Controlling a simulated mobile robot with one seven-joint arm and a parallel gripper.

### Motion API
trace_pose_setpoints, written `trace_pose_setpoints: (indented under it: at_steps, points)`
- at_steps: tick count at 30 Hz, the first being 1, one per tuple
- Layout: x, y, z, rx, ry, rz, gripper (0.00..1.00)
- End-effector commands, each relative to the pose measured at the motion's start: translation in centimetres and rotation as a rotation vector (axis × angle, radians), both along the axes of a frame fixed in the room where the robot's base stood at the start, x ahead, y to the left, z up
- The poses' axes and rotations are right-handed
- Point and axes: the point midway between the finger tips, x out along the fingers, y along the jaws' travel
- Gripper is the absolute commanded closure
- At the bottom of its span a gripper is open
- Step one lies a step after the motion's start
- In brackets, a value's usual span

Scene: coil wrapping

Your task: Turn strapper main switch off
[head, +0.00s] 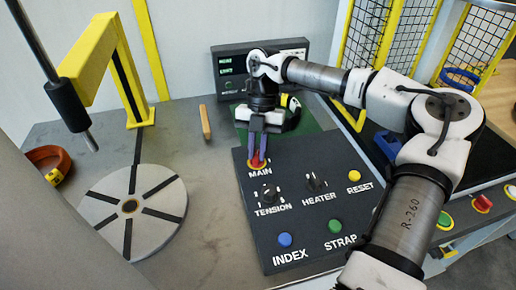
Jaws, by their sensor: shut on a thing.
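The dark control panel (300,222) lies in the middle of the head view, with white labels. The red main switch (257,161) is at its upper left, just above the word MAIN, with a yellow edge around its base. My gripper (258,152) points down over the switch, its purple fingers closed around the red part. The fingers hide much of the switch, so I cannot tell its position. The black TENSION knob (268,192) and HEATER knob (316,181) sit below, clear of the fingers.
Yellow RESET (354,175), blue INDEX (285,239) and green STRAP (335,226) buttons are near. A display box (229,68) stands behind. A grey turntable (133,212), a yellow frame (112,62) and an orange tape roll (48,165) are left. A mesh guard (412,38) is right.

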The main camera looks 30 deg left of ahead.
Motion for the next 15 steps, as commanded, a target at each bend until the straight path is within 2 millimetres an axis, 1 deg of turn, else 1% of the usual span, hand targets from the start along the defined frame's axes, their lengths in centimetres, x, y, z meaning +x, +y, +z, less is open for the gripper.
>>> trace_pose_setpoints:
  at_steps: [6,15]
  points:
    - [-0.03,0.22,0.04,0.003,-0.002,0.192,1.00]
    - [-0.09,0.29,0.07,0.003,-0.003,0.388,1.00]
